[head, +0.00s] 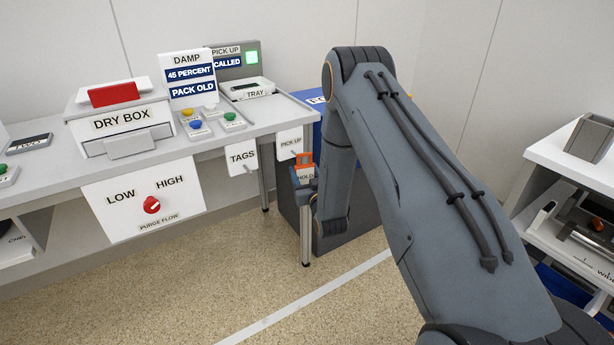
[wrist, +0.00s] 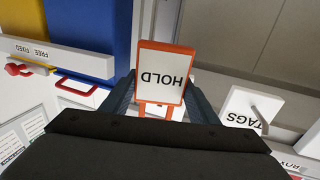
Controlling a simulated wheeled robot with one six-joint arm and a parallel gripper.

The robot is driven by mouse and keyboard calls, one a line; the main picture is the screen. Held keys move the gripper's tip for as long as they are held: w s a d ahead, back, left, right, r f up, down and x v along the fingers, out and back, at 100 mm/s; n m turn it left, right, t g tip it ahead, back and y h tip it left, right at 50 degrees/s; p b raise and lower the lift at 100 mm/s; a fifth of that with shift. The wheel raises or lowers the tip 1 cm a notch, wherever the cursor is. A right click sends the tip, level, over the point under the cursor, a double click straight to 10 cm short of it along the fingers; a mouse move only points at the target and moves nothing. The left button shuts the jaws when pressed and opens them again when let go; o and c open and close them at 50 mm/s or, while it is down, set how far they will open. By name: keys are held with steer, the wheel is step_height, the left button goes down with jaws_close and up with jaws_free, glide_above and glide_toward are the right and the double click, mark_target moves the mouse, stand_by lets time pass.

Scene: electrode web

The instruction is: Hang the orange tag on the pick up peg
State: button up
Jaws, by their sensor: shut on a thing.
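The orange tag (head: 304,158) has a white face reading HOLD, which appears upside down in the wrist view (wrist: 165,75). My gripper (wrist: 160,108) is shut on the tag's lower part in that view, with a finger on each side. In the head view my gripper (head: 303,182) is at the table's right end, just in front of and below the PICK UP plate (head: 290,142). The small peg on that plate is hard to make out. In the wrist view the tag hides much of what lies behind it. I cannot tell whether the tag touches the peg.
A TAGS plate (head: 242,157) with its own peg hangs left of the PICK UP plate; it also shows in the wrist view (wrist: 248,106). A table leg (head: 305,235) stands below my gripper. A blue and grey cabinet (head: 352,215) is behind my arm. The floor in front is clear.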

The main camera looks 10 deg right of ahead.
steer(key=shift+w+a+f+b, duration=0.1)
steer(key=shift+w+a+b, duration=0.2)
steer(key=shift+w, duration=0.35)
steer(key=shift+w+a+f+b, duration=0.15)
steer(key=shift+w+b, duration=0.3)
steer(key=shift+w, duration=0.25)
steer(key=shift+w+a+r+b, duration=0.1)
steer(key=shift+w+a+b, duration=0.2)
steer(key=shift+w, duration=0.35)
steer(key=shift+w+a+f+b, duration=0.1)
steer(key=shift+w+f+b, duration=0.4)
steer(key=shift+f+b, duration=0.15)
steer(key=o, duration=1.2)
